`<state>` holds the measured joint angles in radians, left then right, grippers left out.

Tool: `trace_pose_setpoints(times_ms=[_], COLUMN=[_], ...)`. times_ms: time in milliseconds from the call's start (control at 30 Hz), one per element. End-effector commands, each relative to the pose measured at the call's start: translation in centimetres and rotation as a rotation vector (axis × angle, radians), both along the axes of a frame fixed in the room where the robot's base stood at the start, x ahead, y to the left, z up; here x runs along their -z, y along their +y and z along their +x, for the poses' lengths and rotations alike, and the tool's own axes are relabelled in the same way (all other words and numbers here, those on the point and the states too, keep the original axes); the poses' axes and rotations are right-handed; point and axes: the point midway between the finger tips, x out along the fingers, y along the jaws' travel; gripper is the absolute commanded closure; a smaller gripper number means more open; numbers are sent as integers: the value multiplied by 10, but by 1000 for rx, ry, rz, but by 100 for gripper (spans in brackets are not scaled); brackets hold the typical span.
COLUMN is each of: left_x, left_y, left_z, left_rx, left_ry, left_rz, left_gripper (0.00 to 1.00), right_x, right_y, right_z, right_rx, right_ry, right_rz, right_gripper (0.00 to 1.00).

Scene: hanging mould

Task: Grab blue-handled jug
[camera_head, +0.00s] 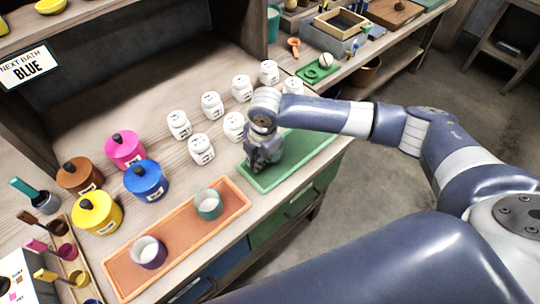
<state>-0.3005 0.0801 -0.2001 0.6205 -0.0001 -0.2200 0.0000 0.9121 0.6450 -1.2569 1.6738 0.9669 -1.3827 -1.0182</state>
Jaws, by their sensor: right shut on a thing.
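My right gripper (262,158) is low over the near left end of the green tray (312,155). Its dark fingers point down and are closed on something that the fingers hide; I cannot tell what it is. No blue-handled jug shows clearly. Small vessels with coloured handles stand at the lower left: a brown one (57,228), a pink one (66,252) and a yellow one (77,278). Part of a blue vessel (93,301) is cut off by the bottom edge. My left gripper is out of the picture.
An orange tray (178,239) holds two cups. A blue-lidded pot (146,181) stands beside pink, yellow and brown ones. Several white jars (202,149) stand in rows left of my right gripper. A small green tray (318,73) lies behind. The back left of the bench is bare.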

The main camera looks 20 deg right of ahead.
Motion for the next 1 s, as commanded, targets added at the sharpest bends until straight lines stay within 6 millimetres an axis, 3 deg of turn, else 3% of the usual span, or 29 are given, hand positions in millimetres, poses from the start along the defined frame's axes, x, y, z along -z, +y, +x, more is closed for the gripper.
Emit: trace_pose_setpoints(times_ms=[467,867,1000], left_x=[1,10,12], left_y=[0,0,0], left_z=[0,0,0], left_rx=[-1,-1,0], left_ry=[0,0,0], left_rz=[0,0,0], left_gripper=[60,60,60], right_x=[-4,-33,-35], right_y=[0,0,-1], right_z=[0,1,-13], right_rx=[0,2,-1], right_ry=[-1,-3,0], right_rz=[0,2,1], right_gripper=[100,100,100])
